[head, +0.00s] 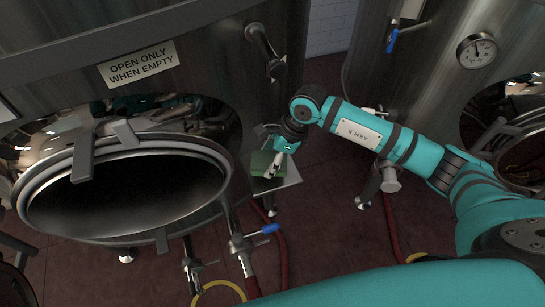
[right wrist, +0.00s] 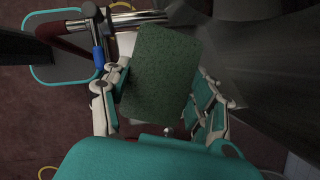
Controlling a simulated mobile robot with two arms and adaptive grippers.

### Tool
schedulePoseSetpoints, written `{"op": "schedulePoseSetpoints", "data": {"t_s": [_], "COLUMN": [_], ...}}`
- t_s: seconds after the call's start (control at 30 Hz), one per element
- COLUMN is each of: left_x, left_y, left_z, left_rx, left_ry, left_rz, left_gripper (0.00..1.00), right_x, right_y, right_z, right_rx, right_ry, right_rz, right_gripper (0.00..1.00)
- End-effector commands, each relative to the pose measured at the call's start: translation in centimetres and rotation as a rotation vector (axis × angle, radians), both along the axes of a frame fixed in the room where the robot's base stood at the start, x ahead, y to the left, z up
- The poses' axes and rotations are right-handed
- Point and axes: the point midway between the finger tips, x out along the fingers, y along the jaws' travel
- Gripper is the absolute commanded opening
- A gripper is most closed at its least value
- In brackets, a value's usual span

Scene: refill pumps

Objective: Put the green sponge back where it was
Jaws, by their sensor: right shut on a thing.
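The green sponge (head: 262,163) is a dark green rectangular block. In the head view it is over a small pale shelf (head: 288,179) on the side of the left tank; I cannot tell whether it touches the shelf. My right gripper (head: 274,165) is shut on the sponge. In the right wrist view, the sponge (right wrist: 160,75) sits between the two fingers of my right gripper (right wrist: 160,104), its broad face toward the camera and slightly tilted. The sponge hides most of what lies beneath it. My left gripper is not in view.
The left tank has an open round hatch (head: 221,158) and a sign (head: 138,64) reading "OPEN ONLY WHEN EMPTY". A pipe handle (head: 263,43) juts out above the shelf. A blue-handled valve (head: 257,235) and red hose are below. Another tank stands at right, with a gauge (head: 477,51).

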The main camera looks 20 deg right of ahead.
Motion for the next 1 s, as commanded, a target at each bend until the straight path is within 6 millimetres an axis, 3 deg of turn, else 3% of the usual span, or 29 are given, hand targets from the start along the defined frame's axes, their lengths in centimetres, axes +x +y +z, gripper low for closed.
{"op": "schedulePoseSetpoints", "data": {"t_s": [0.2,0.4,0.8,0.83,1.0], "left_x": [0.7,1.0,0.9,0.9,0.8], "left_y": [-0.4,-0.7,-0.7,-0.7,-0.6], "left_z": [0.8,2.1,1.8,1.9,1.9], "left_rx": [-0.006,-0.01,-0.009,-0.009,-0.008], "left_ry": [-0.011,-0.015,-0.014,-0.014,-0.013], "left_rz": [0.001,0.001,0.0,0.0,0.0], "left_gripper": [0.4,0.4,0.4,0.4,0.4], "right_x": [1.4,1.3,1.4,1.4,1.4], "right_y": [-0.8,-0.8,-0.8,-0.8,-0.8], "right_z": [-0.4,-3.0,-4.0,-3.9,-3.8], "right_rx": [0.003,0.003,0.001,0.001,0.001], "right_ry": [0.002,0.005,0.0,0.0,0.0], "right_rz": [0.001,0.0,0.001,0.001,0.001], "right_gripper": [0.34,0.34,0.34,0.64,0.83]}}
